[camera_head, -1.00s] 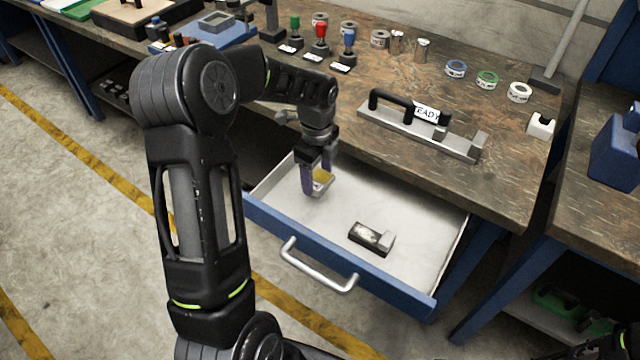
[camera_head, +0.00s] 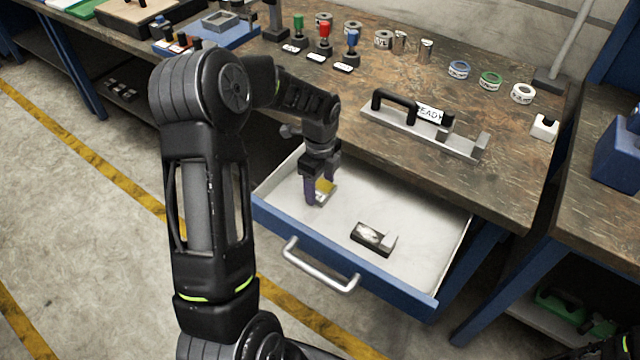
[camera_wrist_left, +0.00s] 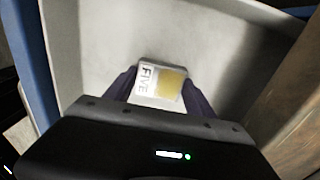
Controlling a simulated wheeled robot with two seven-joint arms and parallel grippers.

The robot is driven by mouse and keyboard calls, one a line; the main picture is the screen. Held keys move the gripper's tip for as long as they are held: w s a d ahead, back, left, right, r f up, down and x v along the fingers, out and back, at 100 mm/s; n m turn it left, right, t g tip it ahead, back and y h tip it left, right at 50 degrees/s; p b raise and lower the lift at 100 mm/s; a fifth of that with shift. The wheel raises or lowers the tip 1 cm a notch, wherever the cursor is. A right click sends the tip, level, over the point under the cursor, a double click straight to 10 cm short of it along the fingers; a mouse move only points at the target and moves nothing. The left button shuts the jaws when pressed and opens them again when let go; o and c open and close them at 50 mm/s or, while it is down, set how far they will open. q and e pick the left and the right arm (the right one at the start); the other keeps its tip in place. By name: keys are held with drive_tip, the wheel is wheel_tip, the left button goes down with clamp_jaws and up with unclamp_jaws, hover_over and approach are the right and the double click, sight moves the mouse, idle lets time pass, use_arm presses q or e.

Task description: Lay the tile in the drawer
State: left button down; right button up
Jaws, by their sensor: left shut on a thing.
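The tile (camera_wrist_left: 158,84) is a small pale block with a yellow square and the word FIVE, seen in the left wrist view. In the head view the tile (camera_head: 325,188) shows its yellow face between the purple fingers. My left gripper (camera_head: 319,194) is shut on it, inside the left part of the open drawer (camera_head: 420,268). It also shows in the left wrist view (camera_wrist_left: 157,92), with a finger on each side of the tile. I cannot tell whether the tile touches the drawer floor. My right gripper is not in view.
A handle (camera_head: 318,268) sticks out in front.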

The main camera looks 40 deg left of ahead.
sight(320, 189)
use_arm(q)
drive_tip(key=shift+c, duration=1.6)
unclamp_jaws()
wheel_tip(320, 189, up, 12)
drive_tip(key=shift+r, duration=0.15)
